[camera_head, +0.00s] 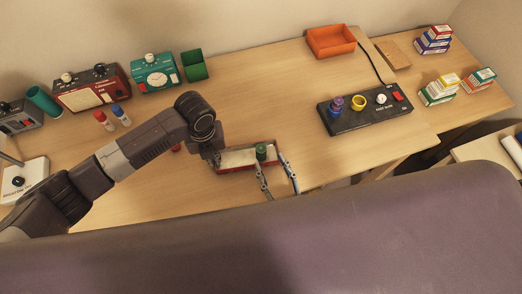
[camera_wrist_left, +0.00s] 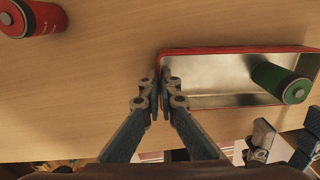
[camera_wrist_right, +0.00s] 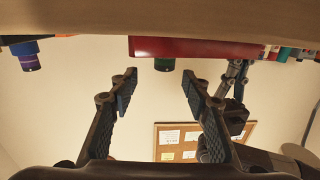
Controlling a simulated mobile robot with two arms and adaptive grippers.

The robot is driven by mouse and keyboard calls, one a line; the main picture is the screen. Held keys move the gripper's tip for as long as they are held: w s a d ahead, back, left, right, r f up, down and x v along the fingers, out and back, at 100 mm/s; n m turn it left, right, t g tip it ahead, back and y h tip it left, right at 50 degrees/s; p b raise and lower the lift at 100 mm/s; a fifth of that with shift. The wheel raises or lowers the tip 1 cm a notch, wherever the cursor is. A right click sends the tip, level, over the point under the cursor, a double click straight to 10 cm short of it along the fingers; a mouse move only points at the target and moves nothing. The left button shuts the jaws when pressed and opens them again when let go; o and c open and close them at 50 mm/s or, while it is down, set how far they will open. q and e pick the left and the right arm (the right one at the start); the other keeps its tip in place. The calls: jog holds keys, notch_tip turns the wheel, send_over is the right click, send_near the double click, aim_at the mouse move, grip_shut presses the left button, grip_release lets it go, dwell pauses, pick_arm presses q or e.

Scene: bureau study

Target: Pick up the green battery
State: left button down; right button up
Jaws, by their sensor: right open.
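The green battery (camera_head: 261,151) is in the right part of a red-rimmed metal tray (camera_head: 235,159). In the left wrist view the battery (camera_wrist_left: 280,82) lies tilted across the tray's right part (camera_wrist_left: 205,80). My left gripper (camera_wrist_left: 158,80) is at the tray's left end, its fingers closed together on that end wall. My right gripper (camera_head: 270,161) is open and empty at the tray's near right side. In the right wrist view the battery's dark end (camera_wrist_right: 165,64) shows between and beyond the open fingertips (camera_wrist_right: 159,77), apart from them.
A red battery (camera_wrist_left: 35,18) lies left of the tray, mostly hidden by my left arm in the head view. A black panel (camera_head: 365,110) with coloured knobs stands to the right. Radios, a green box (camera_head: 194,65) and an orange bin (camera_head: 331,41) stand farther back.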

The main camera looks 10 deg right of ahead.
aim_at(263, 153)
jog(key=w, duration=0.1)
jog(key=w+a, duration=0.1)
jog(key=w, duration=0.2)
jog(key=shift+w+a, duration=0.35)
jog(key=shift+w, duration=0.05)
jog(key=shift+c, duration=0.7)
grip_shut()
